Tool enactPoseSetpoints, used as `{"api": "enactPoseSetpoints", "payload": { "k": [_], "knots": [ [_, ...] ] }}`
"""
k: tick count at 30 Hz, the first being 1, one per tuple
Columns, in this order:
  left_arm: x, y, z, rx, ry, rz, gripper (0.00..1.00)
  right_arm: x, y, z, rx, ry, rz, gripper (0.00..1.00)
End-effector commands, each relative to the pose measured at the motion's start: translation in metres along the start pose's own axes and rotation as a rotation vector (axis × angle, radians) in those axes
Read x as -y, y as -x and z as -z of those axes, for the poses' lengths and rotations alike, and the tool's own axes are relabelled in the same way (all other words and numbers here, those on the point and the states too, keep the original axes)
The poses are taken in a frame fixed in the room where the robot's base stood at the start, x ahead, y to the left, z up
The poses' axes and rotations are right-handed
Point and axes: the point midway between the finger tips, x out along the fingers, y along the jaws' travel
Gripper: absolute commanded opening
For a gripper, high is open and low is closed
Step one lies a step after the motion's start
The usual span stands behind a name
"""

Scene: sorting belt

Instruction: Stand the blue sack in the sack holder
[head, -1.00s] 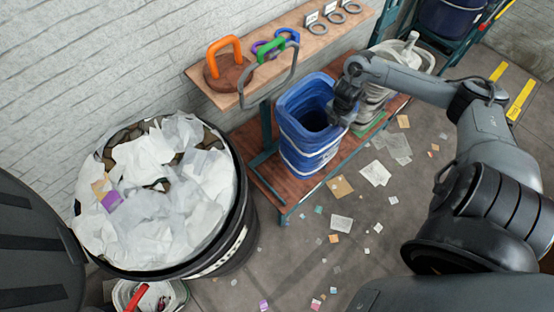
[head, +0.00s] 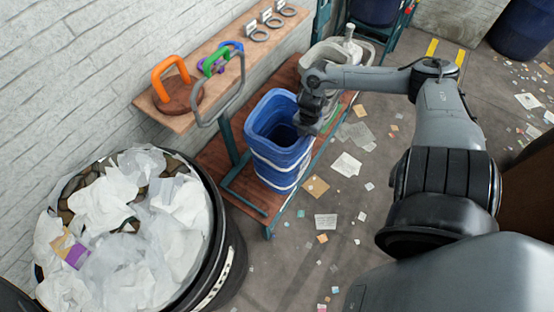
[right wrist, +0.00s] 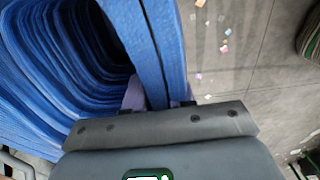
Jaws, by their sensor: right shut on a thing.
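The blue sack (head: 283,155) is open-topped with pale bands low on its sides. It appears upright, over or on the reddish wooden deck of a low cart (head: 215,165). My right gripper (head: 308,122) is shut on the sack's right rim. In the right wrist view the blue wall (right wrist: 155,45) runs between the purple-grey fingers, and the sack's ribbed inside shows at left. A grey loop on a teal post (head: 220,110) stands just left of the sack. I cannot tell whether this is the sack holder. My left gripper is not in view.
A large black bin (head: 225,265) full of crumpled white waste stands at lower left. A wooden wall shelf (head: 190,112) carries coloured handles and grey rings. A whitish container (head: 335,60) stands behind my right gripper. Scraps litter the floor (head: 375,210) to the right.

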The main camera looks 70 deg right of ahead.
Motion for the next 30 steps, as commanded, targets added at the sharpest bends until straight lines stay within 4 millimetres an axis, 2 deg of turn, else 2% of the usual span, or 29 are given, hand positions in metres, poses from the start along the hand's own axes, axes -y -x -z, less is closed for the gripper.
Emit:
{"api": "enactPoseSetpoints", "payload": {
  "k": [1,6,18,26,30],
  "knots": [
    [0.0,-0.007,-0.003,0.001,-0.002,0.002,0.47,-0.007,-0.006,0.005,-0.003,-0.001,-0.007,0.0],
    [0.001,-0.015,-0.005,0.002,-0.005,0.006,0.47,-0.02,-0.017,0.02,-0.004,-0.001,-0.007,0.0],
    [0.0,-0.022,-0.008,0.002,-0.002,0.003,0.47,-0.056,-0.049,0.061,-0.004,-0.002,-0.003,0.0],
    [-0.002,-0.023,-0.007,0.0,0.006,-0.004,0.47,-0.064,-0.058,0.071,-0.001,-0.001,0.0,0.0],
    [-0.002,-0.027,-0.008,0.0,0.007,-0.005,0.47,-0.064,-0.073,0.071,-0.001,-0.001,0.002,0.0]
  ]
}}
